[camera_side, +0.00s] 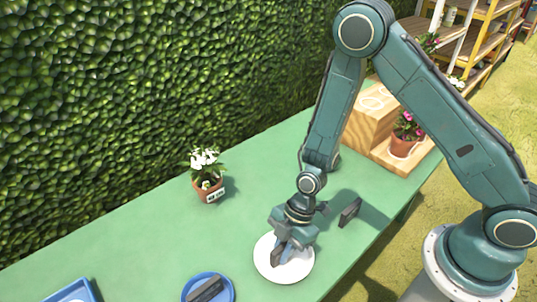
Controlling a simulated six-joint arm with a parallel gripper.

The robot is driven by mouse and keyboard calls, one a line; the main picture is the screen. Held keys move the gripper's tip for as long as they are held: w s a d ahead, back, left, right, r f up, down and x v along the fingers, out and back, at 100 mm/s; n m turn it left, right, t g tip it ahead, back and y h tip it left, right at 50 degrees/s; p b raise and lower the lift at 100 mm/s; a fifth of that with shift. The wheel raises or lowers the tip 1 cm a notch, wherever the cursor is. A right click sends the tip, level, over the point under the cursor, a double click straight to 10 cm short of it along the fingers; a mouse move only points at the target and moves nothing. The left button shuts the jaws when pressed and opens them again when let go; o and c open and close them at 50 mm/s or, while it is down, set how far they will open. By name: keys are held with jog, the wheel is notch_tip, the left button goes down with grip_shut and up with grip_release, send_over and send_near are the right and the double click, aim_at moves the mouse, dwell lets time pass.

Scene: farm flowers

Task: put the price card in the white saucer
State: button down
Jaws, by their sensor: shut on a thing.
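My gripper (287,243) points down over the white saucer (298,270) and is shut on a dark price card (277,256). The card is upright between the fingers and is partly hidden by them. Its lower end is over the saucer's middle; I cannot tell whether it touches the saucer. The white saucer lies flat near the table's front edge, and the gripper hides part of it.
Another dark card-like piece (350,212) stands on the green table (130,250) right of the saucer. A blue saucer (229,291) with a dark piece (205,290) lies left. A potted white flower (207,188) stands behind. A blue tray (72,292) and wooden stand (370,130) flank.

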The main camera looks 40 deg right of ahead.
jog(key=shift+f, duration=0.1)
jog(key=c, duration=1.4)
grip_release()
jog(key=shift+v, duration=6.1)
